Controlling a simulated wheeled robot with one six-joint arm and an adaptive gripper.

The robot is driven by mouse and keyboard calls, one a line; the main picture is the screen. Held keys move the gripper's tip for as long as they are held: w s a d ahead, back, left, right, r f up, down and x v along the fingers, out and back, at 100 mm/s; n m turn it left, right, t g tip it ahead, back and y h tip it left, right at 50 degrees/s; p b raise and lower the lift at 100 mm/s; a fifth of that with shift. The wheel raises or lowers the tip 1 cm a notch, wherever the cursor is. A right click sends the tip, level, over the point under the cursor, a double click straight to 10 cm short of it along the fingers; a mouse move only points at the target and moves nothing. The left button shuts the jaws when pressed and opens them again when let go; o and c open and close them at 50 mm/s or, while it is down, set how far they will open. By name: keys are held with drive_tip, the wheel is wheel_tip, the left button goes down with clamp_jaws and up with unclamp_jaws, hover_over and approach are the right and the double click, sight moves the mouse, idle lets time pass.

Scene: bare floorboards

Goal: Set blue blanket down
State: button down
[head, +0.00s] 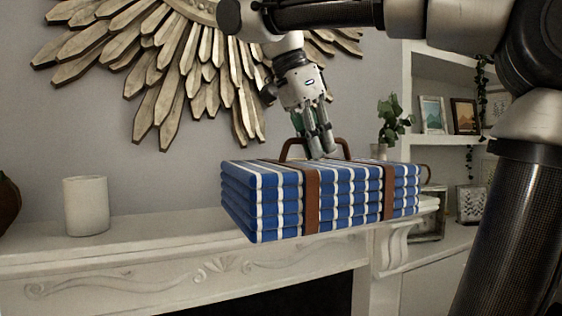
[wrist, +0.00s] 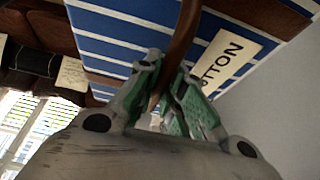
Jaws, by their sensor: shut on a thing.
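The blue blanket (head: 275,200) is a folded stack with white stripes, bound by brown straps with a brown handle on top. In the head view it is at the mantel's height, overlapping its right part; I cannot tell whether it touches the mantel. My gripper (head: 324,146) points down at the handle from above. In the wrist view my gripper (wrist: 168,95) is shut on the brown handle (wrist: 180,45), with the striped blanket (wrist: 130,40) and a pale label behind it. The blanket's underside is hidden.
A white mantel (head: 130,245) runs across the left and middle. A white candle (head: 86,205) and a dark vase (head: 8,204) stand on its left part, with clear room beside the candle. A plant (head: 391,122) is behind the blanket. Shelves with frames (head: 464,116) are at the right.

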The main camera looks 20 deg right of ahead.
drive_tip(key=w+f, duration=0.3)
drive_tip(key=w, duration=1)
drive_tip(key=shift+w+f, duration=0.15)
drive_tip(key=shift+f, duration=0.1)
drive_tip(key=shift+d+f, duration=0.1)
drive_tip(key=c, duration=1.5)
unclamp_jaws()
